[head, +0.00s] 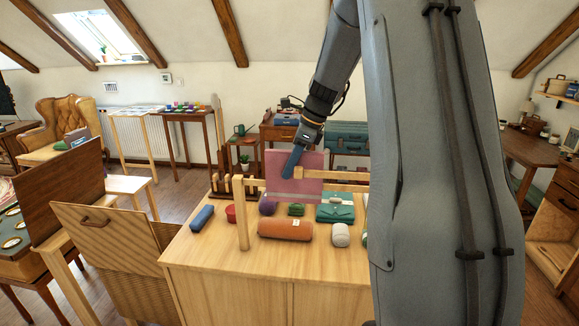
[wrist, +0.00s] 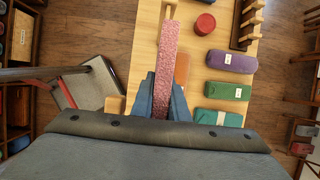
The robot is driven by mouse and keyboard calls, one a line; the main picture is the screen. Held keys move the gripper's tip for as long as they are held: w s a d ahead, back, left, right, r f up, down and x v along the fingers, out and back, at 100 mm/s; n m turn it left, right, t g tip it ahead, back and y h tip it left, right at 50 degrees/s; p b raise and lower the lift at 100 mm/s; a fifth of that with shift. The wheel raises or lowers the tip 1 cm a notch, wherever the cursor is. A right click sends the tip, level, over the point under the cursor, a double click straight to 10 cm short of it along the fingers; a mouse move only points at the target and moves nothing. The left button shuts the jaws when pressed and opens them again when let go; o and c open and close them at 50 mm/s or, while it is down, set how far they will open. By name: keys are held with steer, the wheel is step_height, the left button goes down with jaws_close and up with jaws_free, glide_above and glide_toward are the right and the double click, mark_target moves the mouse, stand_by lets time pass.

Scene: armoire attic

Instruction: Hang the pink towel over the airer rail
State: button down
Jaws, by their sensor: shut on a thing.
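The pink towel (head: 305,164) hangs as a flat, upright panel above the wooden cabinet top. My gripper (head: 292,163) is shut on it, with blue fingers on its near face. In the wrist view the towel (wrist: 168,62) shows edge-on as a narrow pink strip between the two fingers (wrist: 162,100). The wooden airer (head: 242,218) stands on the cabinet, with a post at the front left and its rail (head: 345,175) at the height of the towel's lower half. I cannot tell whether the towel touches the rail. My arm hides the airer's right end.
Below on the cabinet (head: 215,255) lie an orange roll (head: 285,229), a blue roll (head: 202,218), a teal folded bundle (head: 335,212), a white roll (head: 341,235) and other small bundles. A wooden panel (head: 110,245) stands at the left. Open floor shows farther left.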

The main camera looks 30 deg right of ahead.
mark_target(291, 181)
steer(key=shift+f+b, duration=1)
steer(key=shift+f, duration=1.9)
